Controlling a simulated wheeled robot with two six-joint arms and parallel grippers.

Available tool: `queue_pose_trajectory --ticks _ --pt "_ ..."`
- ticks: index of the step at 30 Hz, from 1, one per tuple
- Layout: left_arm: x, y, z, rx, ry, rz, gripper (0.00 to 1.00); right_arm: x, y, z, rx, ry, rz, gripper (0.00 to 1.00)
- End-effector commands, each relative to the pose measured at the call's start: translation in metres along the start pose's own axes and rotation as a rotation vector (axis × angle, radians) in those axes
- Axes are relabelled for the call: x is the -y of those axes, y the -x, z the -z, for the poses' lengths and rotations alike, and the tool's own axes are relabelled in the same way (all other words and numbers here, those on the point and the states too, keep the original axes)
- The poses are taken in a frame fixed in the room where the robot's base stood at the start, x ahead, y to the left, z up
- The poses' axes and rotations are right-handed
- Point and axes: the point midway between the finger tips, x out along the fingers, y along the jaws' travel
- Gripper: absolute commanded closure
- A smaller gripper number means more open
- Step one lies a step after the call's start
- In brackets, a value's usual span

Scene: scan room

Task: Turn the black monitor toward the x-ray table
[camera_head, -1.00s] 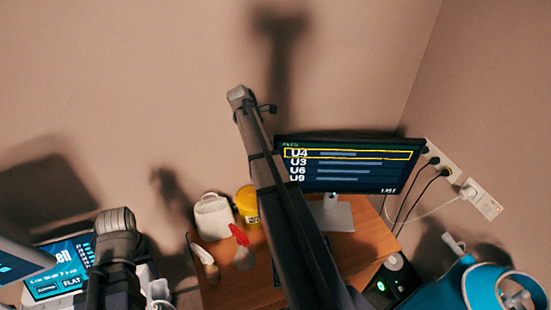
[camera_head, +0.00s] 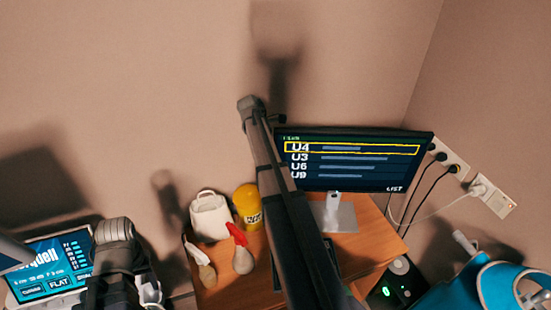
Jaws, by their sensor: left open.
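The black monitor (camera_head: 354,161) stands upright on a silver stand (camera_head: 340,217) on a wooden desk (camera_head: 345,260). Its lit screen faces me and lists U4, U3, U6 and U9. One of my dark arms (camera_head: 285,205) reaches up across the middle, overlapping the screen's left edge; I cannot tell whether it touches the monitor. My left arm (camera_head: 115,235) rises at lower left, in front of a lit console and apart from the monitor. My left gripper is open, but its jaws are hard to make out. I cannot pick out my right gripper. No x-ray table is recognisable.
A white container (camera_head: 209,216), a yellow tub (camera_head: 247,206) and a red-topped spray bottle (camera_head: 243,258) stand on the desk's left part. Cables run to wall sockets (camera_head: 495,200) at right. A lit console screen (camera_head: 48,268) is at lower left; a teal object (camera_head: 505,288) is at lower right.

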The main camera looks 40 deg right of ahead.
Motion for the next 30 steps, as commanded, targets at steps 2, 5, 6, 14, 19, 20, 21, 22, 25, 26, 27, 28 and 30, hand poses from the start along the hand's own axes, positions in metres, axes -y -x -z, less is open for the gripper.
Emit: queue_pose_trajectory --ticks 2,5,6,14,19,20,21,22,25,26,27,28,30 --pt "0.0001 0.0008 -0.0001 0.000 0.000 0.000 0.50 -0.0001 0.0008 -0.0003 0.000 0.000 0.000 0.43" --pt "0.0001 0.0009 -0.0001 0.000 0.000 0.000 0.50 -0.0001 0.0008 -0.0002 0.000 0.000 0.000 0.47" --pt "0.0001 0.0009 -0.0001 0.000 0.000 0.000 0.50 -0.0001 0.0009 -0.0002 0.000 0.000 0.000 0.52" --pt "0.0001 0.0008 -0.0001 0.000 0.000 0.000 0.50 0.0000 0.0009 0.0000 0.000 0.000 0.000 0.81" --pt "0.0001 0.0008 -0.0001 0.000 0.000 0.000 0.50 0.0000 0.0009 0.0000 0.000 0.000 0.000 1.00" --pt "0.0001 0.0008 -0.0001 0.000 0.000 0.000 0.50 0.0000 0.0009 0.0000 0.000 0.000 0.000 1.00" --pt "0.0001 0.0008 -0.0001 0.000 0.000 0.000 0.50 0.0000 0.0009 0.0001 0.000 0.000 0.000 1.00" --pt "0.0001 0.0008 -0.0001 0.000 0.000 0.000 0.50 0.0000 0.0009 0.0001 0.000 0.000 0.000 1.00" --pt "0.0001 0.0008 -0.0001 0.000 0.000 0.000 0.50 0.0000 0.0009 0.0001 0.000 0.000 0.000 1.00" --pt "0.0001 0.0008 -0.0001 0.000 0.000 0.000 0.50 0.0000 0.0009 0.0001 0.000 0.000 0.000 1.00" --pt "0.0001 0.0008 -0.0001 0.000 0.000 0.000 0.50 0.0000 0.0009 0.0001 0.000 0.000 0.000 1.00" --pt "0.0001 0.0008 -0.0001 0.000 0.000 0.000 0.50 0.0000 0.0009 0.0001 0.000 0.000 0.000 1.00" --pt "0.0001 0.0008 -0.0001 0.000 0.000 0.000 0.50 0.0000 0.0009 0.0001 0.000 0.000 0.000 1.00"
